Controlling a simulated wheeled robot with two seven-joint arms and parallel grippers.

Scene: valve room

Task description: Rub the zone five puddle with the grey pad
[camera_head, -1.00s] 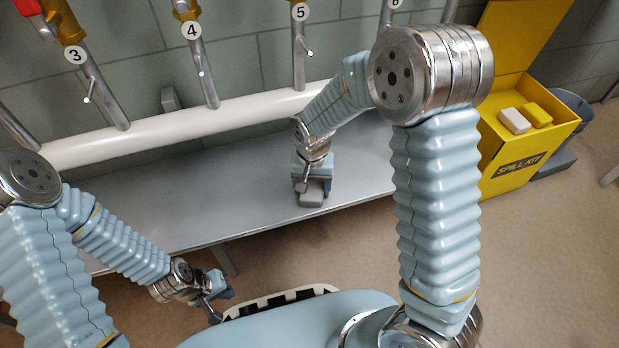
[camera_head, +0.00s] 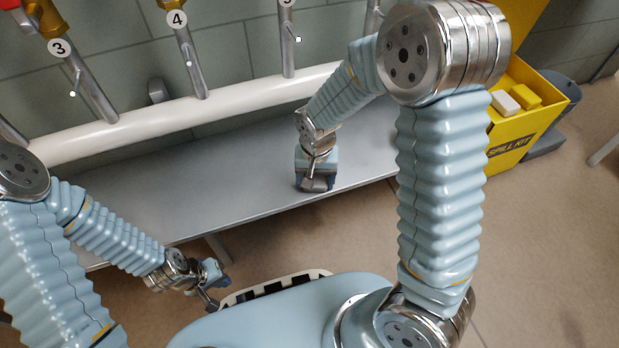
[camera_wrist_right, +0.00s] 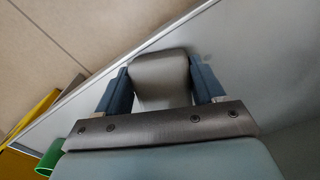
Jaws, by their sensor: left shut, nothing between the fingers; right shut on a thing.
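The grey pad (camera_wrist_right: 163,78) is a smooth rounded block between the fingers of my right gripper (camera_wrist_right: 165,88). In the head view the right gripper (camera_head: 317,176) holds the pad (camera_head: 318,186) low over the metal bench (camera_head: 250,196), near its front edge, below the pipe tagged 5 (camera_head: 288,50). Whether the pad touches the bench cannot be told. No puddle shows clearly; a faint darker spot (camera_wrist_right: 204,57) lies beside the pad in the right wrist view. My left gripper (camera_head: 213,287) is shut and empty, in front of the bench.
A white pipe (camera_head: 180,122) runs along the back of the bench. The pipes tagged 3 (camera_head: 92,95) and 4 (camera_head: 190,60) rise behind it. A yellow spill kit box (camera_head: 512,143) with a white and a yellow block stands at right. The bench left of my right gripper is clear.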

